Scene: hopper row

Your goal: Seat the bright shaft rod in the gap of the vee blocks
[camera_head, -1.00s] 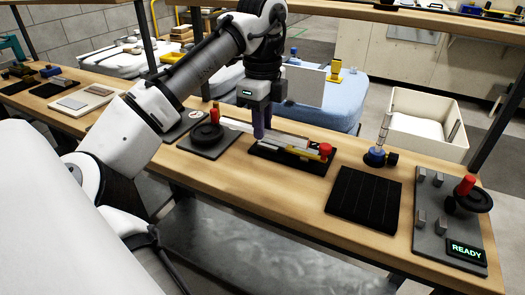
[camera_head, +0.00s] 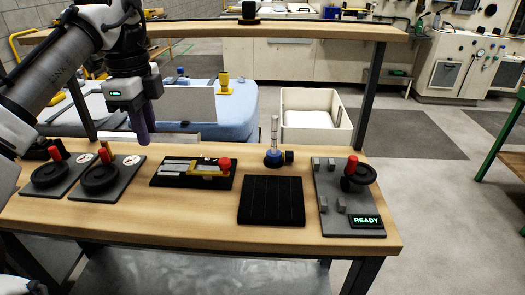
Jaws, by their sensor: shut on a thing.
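My gripper (camera_head: 147,140) is shut, above the back edge of the bench at the left. A pale, level bar (camera_head: 182,137) runs across at its fingertips; it looks like the bright shaft rod held there, but its ends are hard to make out against the pale things behind. The vee blocks (camera_head: 325,206) are small grey blocks in a front pair and a back pair on a dark grey plate (camera_head: 347,216) at the right end of the bench. The gap between them looks empty. My gripper is far left of them.
A black ribbed mat (camera_head: 272,202), a blue-based stand (camera_head: 273,157), a red-handled wheel (camera_head: 358,174) and a READY display (camera_head: 366,220) lie rightward. Two handwheel plates (camera_head: 105,180) stand left.

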